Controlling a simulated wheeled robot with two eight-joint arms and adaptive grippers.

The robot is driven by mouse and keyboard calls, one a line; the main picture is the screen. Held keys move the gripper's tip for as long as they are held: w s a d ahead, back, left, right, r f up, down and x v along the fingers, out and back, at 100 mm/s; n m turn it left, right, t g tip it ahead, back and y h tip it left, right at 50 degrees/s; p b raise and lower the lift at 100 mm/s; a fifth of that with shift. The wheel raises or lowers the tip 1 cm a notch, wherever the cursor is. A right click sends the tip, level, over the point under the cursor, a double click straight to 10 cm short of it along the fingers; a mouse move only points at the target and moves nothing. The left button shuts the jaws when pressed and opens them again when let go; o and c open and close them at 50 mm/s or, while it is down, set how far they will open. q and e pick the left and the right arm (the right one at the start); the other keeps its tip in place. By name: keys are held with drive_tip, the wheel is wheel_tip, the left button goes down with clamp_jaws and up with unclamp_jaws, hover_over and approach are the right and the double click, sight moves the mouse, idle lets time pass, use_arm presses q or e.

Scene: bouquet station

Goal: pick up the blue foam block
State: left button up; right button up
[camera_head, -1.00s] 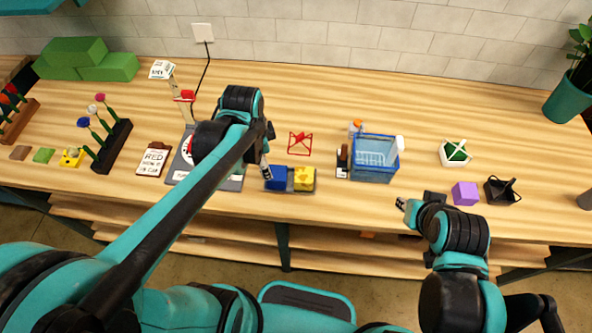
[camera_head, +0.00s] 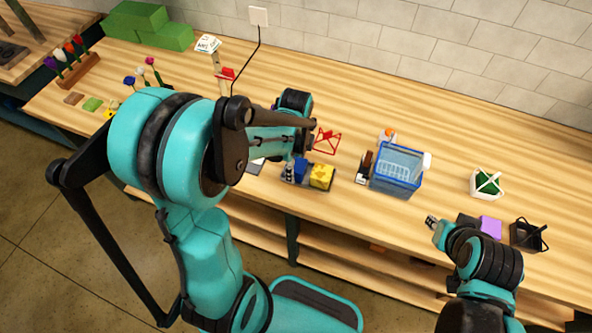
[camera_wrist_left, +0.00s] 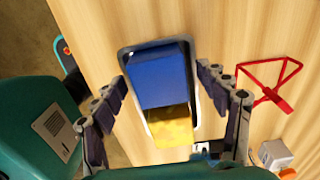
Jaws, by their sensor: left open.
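The blue foam block (camera_head: 301,168) lies in a small grey tray (camera_head: 292,182) near the front edge of the table, beside a yellow block (camera_head: 321,176). In the left wrist view the blue block (camera_wrist_left: 158,76) shows between the fingers of my left gripper (camera_wrist_left: 166,88), with the yellow block (camera_wrist_left: 171,126) below it. The left gripper is open, its fingers apart on either side of the tray, and holds nothing. In the head view my left arm hides part of the tray area. My right gripper (camera_head: 431,222) is at the table's front edge, apart from the blocks; its jaws are too small to judge.
A red wire stand (camera_head: 327,141) is behind the tray. A blue basket (camera_head: 397,172) stands to the right, then a white basket (camera_head: 487,183), a purple block (camera_head: 489,228) and a black basket (camera_head: 527,236). Green blocks (camera_head: 150,25) lie at the back left.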

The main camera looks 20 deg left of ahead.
use_arm(q)
drive_tip(key=shift+c, duration=0.2)
drive_tip(key=c, duration=1.3)
drive_tip(key=shift+r, duration=0.1)
